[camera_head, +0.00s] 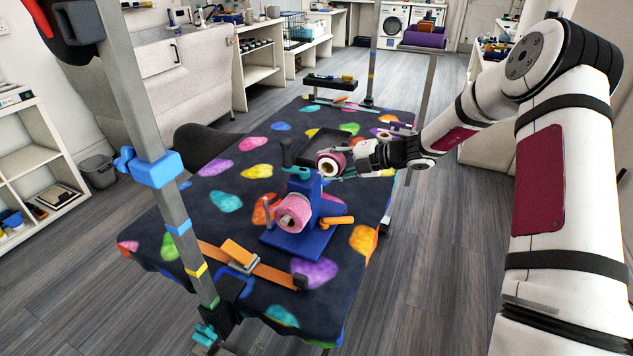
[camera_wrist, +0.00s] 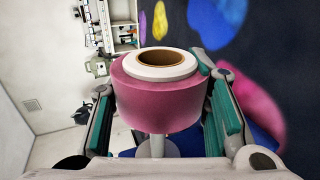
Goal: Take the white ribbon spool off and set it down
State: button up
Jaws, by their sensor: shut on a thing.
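My gripper (camera_wrist: 168,105) is shut on a ribbon spool (camera_wrist: 155,98), with green-padded fingers on both sides. The spool has a pink outer band, a white ring on its end face and a brown hollow core. In the head view the held spool (camera_head: 329,165) is behind and right of the blue stand's (camera_head: 297,240) upright and appears raised above the table. A pink roll (camera_head: 293,212) sits on the front of the stand. A pale post shows below the held spool in the wrist view; I cannot tell whether they touch.
The dark table (camera_head: 225,225) has a colourful spotted cover. A black tray (camera_head: 318,146) lies behind the held spool. An orange strap with a buckle (camera_head: 245,264) crosses the front, and a grey upright post (camera_head: 150,130) stands at the left. The cover's left part is clear.

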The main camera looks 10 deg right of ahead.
jog(key=shift+s+a+p, duration=0.2)
jog(key=shift+s+p, duration=1.95)
jog(key=shift+s, duration=1.55)
